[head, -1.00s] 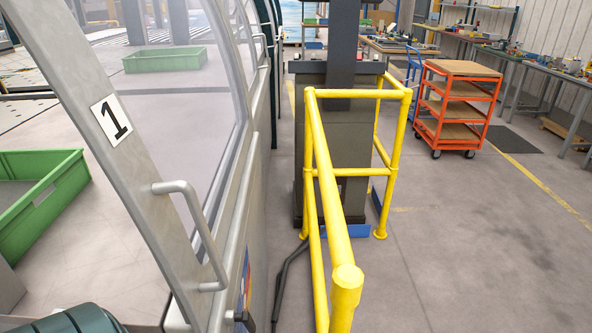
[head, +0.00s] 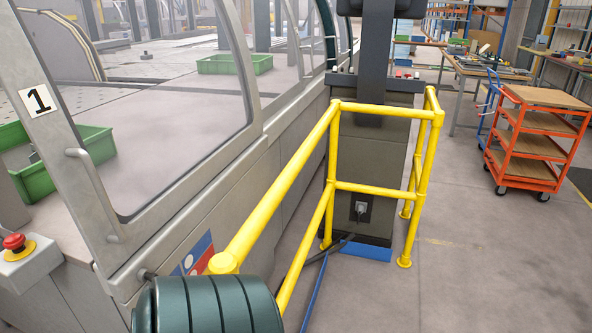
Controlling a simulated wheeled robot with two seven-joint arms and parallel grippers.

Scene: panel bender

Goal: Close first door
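The first door (head: 62,130) is a grey metal frame with a clear pane, marked with a black "1" on a white label (head: 38,100). It stands at the left of the head view. Its bar handle (head: 93,195) is on the frame below the label. Through the opening left of the frame I see the inside of the machine. A dark green ribbed part of my own arm shows at the bottom, in front of the machine's lower wall. Neither of my grippers is in view.
A yellow guard rail (head: 283,180) runs close along the machine front, around a dark grey column (head: 368,150). A red emergency button (head: 14,242) sits on a box at lower left. Green crates (head: 95,147) lie inside the machine. An orange cart (head: 535,135) stands right; the floor before it is clear.

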